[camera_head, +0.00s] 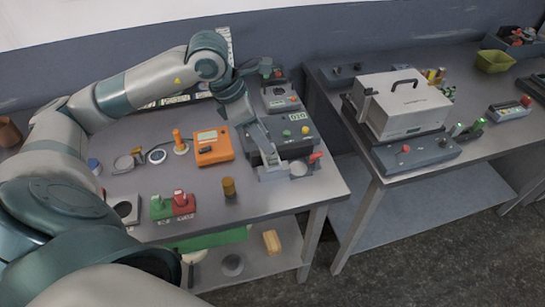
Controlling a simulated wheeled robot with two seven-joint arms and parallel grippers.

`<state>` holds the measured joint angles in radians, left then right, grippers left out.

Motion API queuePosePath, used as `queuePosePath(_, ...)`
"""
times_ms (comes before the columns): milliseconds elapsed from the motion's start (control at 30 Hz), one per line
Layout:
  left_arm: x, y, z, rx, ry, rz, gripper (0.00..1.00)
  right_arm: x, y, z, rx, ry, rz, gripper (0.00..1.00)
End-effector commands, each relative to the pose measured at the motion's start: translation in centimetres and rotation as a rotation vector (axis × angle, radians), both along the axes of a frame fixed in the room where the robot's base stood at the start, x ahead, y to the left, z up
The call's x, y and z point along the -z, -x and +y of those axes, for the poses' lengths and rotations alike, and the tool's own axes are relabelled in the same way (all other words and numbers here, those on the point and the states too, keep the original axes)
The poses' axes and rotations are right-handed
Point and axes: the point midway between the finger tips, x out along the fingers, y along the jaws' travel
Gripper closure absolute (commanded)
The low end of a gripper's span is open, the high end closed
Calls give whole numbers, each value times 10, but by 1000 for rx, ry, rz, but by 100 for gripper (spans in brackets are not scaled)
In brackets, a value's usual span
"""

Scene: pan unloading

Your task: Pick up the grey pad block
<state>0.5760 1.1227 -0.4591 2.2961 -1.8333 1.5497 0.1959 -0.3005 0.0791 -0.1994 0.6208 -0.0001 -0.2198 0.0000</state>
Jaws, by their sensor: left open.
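My left arm reaches over the left table, and its gripper (268,158) points down at the table's right side, in front of a dark grey device. The left gripper is open. A small light grey block (272,174) sits just below its fingers and looks like the grey pad block. The fingers partly cover it, and I cannot tell whether they touch it. Another grey block (124,209) with a dark round top lies at the table's front left, apart from the gripper. My right gripper is not in view.
The dark grey device (296,135) with coloured buttons stands right behind the gripper. An orange box (213,147), a brown cylinder (229,187) and red and green button blocks (183,203) stand to its left. A gap separates the right table (400,180).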

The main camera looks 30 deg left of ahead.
Motion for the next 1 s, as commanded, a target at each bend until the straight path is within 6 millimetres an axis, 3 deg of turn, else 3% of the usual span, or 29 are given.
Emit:
queuePosePath(367, 2, 0, -1, 0, 1, 1, 59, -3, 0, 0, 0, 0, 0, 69)
queuePosePath(667, 27, -4, -8, -1, 1, 5, 59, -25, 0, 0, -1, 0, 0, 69)
queuePosePath(800, 43, -9, -12, 0, 1, 4, 59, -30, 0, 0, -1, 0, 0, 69)
queuePosePath(1000, 49, -11, -13, 0, 1, -1, 59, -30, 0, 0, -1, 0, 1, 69)
